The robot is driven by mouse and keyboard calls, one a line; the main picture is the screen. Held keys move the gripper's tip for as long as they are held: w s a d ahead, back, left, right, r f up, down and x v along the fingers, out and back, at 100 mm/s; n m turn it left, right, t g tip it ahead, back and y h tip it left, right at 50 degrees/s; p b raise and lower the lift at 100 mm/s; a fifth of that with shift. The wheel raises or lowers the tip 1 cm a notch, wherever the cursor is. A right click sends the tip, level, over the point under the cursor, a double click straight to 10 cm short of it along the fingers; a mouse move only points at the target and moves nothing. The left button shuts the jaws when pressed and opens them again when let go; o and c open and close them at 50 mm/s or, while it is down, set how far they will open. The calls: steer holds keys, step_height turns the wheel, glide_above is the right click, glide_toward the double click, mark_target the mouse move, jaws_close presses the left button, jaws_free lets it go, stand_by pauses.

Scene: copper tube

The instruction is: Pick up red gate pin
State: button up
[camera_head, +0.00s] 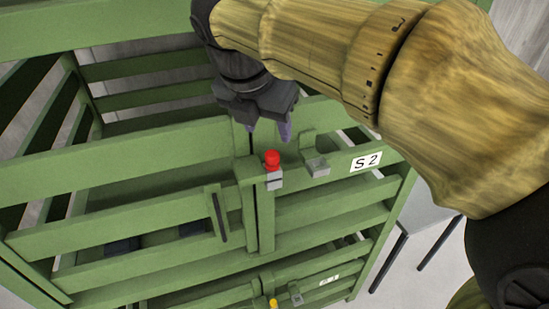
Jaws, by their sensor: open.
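The red gate pin (272,158) has a bright red head and stands upright in a small grey bracket (274,179) on the front of the green slatted crate (130,165). My gripper (267,134) hangs just above and behind the pin's head in the picture, fingers pointing down. Its jaws are open, with one finger at the left and one at the right. The pin appears apart from the fingers, though the exact depth gap is hard to tell. The lower part of the pin is hidden in the bracket.
A second grey bracket (316,166) sits right of the pin, beside a label "S 2" (366,162). A yellow pin (273,303) shows lower down. A dark latch bar (220,218) is on the left gate. A grey table (418,215) stands at the right.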

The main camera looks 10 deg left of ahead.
mark_target(272, 153)
steer(key=x, duration=0.4)
steer(key=shift+w+f, duration=0.2)
steer(key=shift+f, duration=0.15)
steer(key=shift+p, duration=0.3)
steer(key=p+x, duration=0.1)
steer(key=x, duration=0.1)
steer(key=p+x, duration=0.1)
steer(key=x, duration=0.2)
steer(key=shift+a+f, duration=0.1)
steer(key=shift+a, duration=0.1)
steer(key=shift+s, duration=0.15)
steer(key=shift+c, duration=0.4)
steer(key=c, duration=1)
